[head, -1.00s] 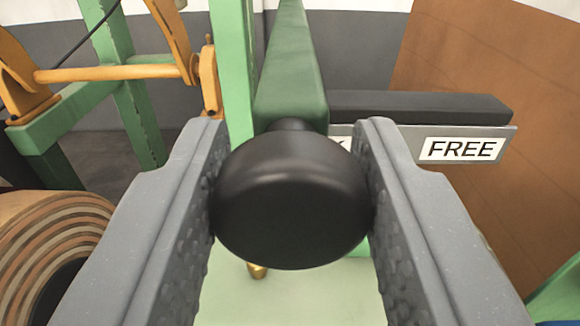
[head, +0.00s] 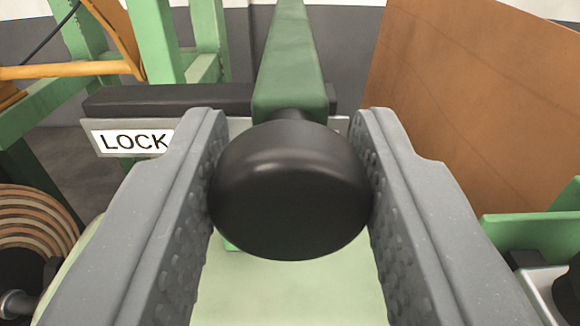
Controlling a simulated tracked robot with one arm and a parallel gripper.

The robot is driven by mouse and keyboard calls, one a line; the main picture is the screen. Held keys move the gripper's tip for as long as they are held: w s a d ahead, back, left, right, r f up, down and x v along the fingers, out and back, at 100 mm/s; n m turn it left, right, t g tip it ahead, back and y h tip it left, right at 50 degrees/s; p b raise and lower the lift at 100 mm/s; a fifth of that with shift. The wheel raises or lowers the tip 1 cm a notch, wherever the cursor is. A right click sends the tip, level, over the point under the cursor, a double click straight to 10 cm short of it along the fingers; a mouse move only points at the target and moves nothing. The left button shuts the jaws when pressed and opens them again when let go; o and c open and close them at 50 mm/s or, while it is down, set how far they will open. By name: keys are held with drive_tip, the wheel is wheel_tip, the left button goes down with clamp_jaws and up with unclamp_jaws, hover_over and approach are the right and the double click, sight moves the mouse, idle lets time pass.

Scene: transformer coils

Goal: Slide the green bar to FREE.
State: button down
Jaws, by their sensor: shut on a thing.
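The green bar (head: 290,62) stands in front of me and ends in a round black knob (head: 290,190). My gripper (head: 290,185) is shut on the knob, one grey textured finger on each side of it. Behind the bar runs a grey plate (head: 236,126) with a black strip (head: 165,98) along it. A white LOCK label (head: 132,140) shows at the plate's left end. The bar is at the plate's right part. The FREE label is not visible; the bar, knob and right finger cover that area.
A brown panel (head: 475,110) stands at the right. A striped coil (head: 35,225) is at the lower left, below an orange bar (head: 60,71) and green frame posts (head: 155,40). Green and grey parts (head: 535,235) stand at the lower right. A pale green surface (head: 290,290) lies below the knob.

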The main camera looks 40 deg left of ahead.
drive_tip(key=shift+w+d+r, duration=0.1)
drive_tip(key=shift+d, duration=0.05)
drive_tip(key=c, duration=1.3)
unclamp_jaws()
drive_tip(key=shift+o, duration=1.3)
drive_tip(key=shift+w, duration=0.2)
drive_tip(key=shift+s, duration=0.1)
drive_tip(key=b+v, duration=0.1)
drive_tip(key=v, duration=1.2)
drive_tip(key=shift+s+d+b, duration=0.25)
drive_tip(key=shift+b, duration=0.15)
